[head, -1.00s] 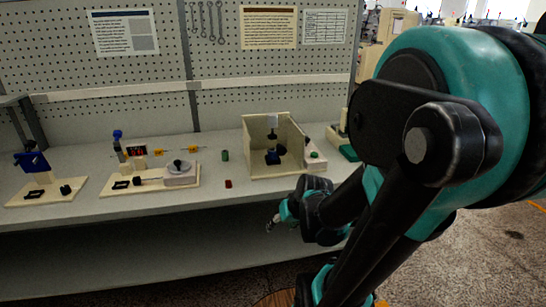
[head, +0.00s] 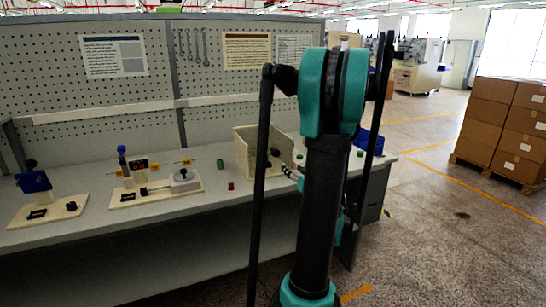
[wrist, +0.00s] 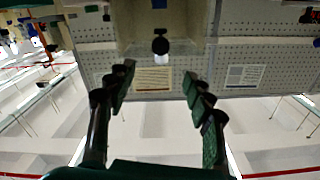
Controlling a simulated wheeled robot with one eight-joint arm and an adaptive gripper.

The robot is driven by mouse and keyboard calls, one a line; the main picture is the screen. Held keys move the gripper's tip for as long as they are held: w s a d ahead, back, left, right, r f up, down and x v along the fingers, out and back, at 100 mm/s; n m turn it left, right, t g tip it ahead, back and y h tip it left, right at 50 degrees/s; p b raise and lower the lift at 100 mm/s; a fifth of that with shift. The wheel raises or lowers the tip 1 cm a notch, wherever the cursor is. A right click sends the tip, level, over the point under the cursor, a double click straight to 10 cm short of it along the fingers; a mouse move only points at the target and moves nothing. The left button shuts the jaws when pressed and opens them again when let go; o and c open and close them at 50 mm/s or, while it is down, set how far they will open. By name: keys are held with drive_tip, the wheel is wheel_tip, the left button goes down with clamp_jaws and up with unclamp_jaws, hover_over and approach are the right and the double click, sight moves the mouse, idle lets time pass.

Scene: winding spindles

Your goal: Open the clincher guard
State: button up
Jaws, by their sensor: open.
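A cream open-fronted box (head: 246,152) stands on the bench in the head view, partly hidden behind my arm; I cannot tell which part of it is the clincher guard. A black round knob (head: 275,152) shows at its right. The wrist view looks upside down into the cream box (wrist: 190,22), with a black knob (wrist: 160,45) on a pale stem near the middle. My gripper (wrist: 158,78) is open and empty, its fingers apart on either side below the knob in that picture. In the head view the gripper is mostly hidden by my arm.
A small red block (head: 231,186) and a green one (head: 220,164) lie left of the box. Cardboard boxes (head: 500,125) stand far right.

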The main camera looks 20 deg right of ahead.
sight(277, 154)
drive_tip(key=w, duration=1.6)
drive_tip(key=shift+w+a, duration=0.1)
drive_tip(key=shift+a, duration=0.25)
drive_tip(key=shift+c, duration=0.5)
clamp_jaws()
